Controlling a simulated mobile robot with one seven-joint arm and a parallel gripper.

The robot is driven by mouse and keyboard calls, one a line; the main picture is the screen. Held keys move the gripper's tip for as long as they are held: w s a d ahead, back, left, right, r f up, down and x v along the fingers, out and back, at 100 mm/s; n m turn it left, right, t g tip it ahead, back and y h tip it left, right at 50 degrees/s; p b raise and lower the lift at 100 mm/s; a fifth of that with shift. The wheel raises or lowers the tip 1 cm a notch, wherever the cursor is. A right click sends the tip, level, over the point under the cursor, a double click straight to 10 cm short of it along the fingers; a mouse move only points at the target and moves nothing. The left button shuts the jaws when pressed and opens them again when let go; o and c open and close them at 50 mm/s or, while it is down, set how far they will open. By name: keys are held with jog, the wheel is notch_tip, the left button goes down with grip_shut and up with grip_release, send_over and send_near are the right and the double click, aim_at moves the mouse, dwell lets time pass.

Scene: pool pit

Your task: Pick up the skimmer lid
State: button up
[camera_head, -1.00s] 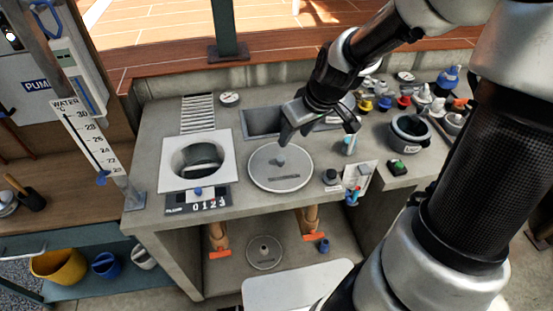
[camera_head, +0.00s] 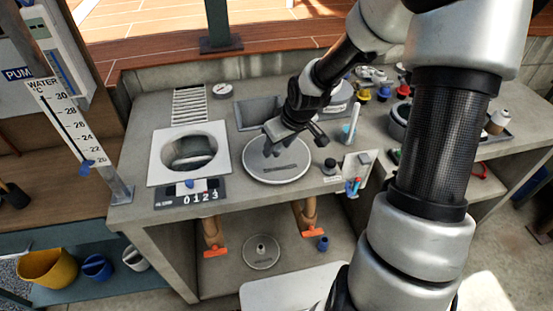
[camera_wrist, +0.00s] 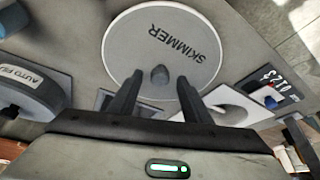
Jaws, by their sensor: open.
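The skimmer lid (camera_head: 279,167) is a round grey disc lying flat on the concrete counter, right of the square white skimmer opening (camera_head: 189,152). In the wrist view the lid (camera_wrist: 185,32) shows the word SKIMMER and a small dark knob (camera_wrist: 160,75) near its edge. My gripper (camera_head: 290,146) is over the lid's far part in the head view and hides some of it. In the wrist view my gripper (camera_wrist: 159,82) is open, with one finger on each side of the knob. I cannot tell how far above the lid the fingertips are.
A sunken basin (camera_head: 258,112) lies behind the lid. A number plate reading 0123 (camera_head: 192,196) sits in front of the opening. A small dark knob (camera_head: 330,165) and a blue-tipped tube (camera_head: 352,124) stand right of the lid. A lower shelf holds a smaller round disc (camera_head: 261,250).

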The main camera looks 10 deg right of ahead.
aim_at(278, 150)
jog(key=shift+f, duration=0.15)
grip_shut()
jog(key=shift+w, duration=0.1)
notch_tip(278, 150, up, 10)
jog(key=p, duration=0.2)
dwell(0.4)
